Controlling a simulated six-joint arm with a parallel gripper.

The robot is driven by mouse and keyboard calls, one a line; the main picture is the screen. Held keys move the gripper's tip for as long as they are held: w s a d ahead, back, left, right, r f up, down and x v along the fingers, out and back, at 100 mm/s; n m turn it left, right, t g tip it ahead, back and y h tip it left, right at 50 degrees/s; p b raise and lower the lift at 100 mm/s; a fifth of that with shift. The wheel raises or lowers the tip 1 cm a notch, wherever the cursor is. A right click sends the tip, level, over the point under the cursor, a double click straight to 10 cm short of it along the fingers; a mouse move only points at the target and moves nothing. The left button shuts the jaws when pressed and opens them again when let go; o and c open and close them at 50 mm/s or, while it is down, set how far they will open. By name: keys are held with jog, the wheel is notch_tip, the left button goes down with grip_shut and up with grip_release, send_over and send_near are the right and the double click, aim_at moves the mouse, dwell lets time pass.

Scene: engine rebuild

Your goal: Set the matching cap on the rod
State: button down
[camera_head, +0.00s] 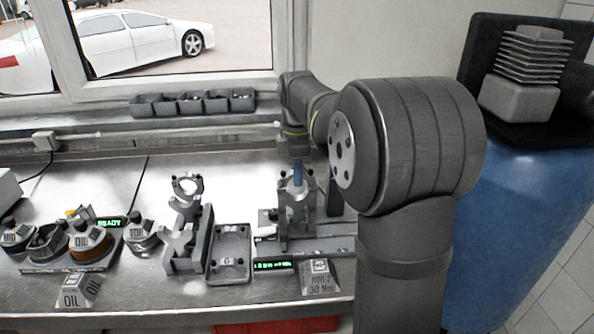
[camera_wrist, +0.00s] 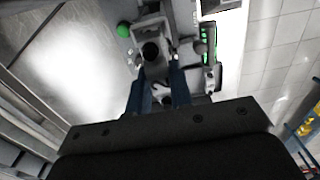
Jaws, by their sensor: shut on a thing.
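My gripper (camera_head: 297,177) points down, its blue fingers at the top of an upright grey metal rod (camera_head: 297,214) in a fixture at the bench's right part. In the wrist view the blue fingers (camera_wrist: 158,92) are shut on a grey metal part, seemingly the cap (camera_wrist: 156,70). Dark bolt heads show on either side of the fingers in the head view. I cannot tell whether the cap touches the rod or is just above it. A sign (camera_head: 320,277) reading 30 Nm stands before the fixture.
Another grey rod-like part (camera_head: 187,186) stands in a holder (camera_head: 185,250) to the left. A flat grey tray (camera_head: 230,270) lies between it and the fixture. Small bins (camera_head: 193,104) line the windowsill.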

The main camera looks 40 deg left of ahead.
jog(key=shift+f, duration=0.95)
dwell(0.4)
dwell(0.3)
jog(key=c, duration=0.8)
grip_release()
jog(key=shift+r, duration=3.15)
jog(key=shift+f, duration=3.15)
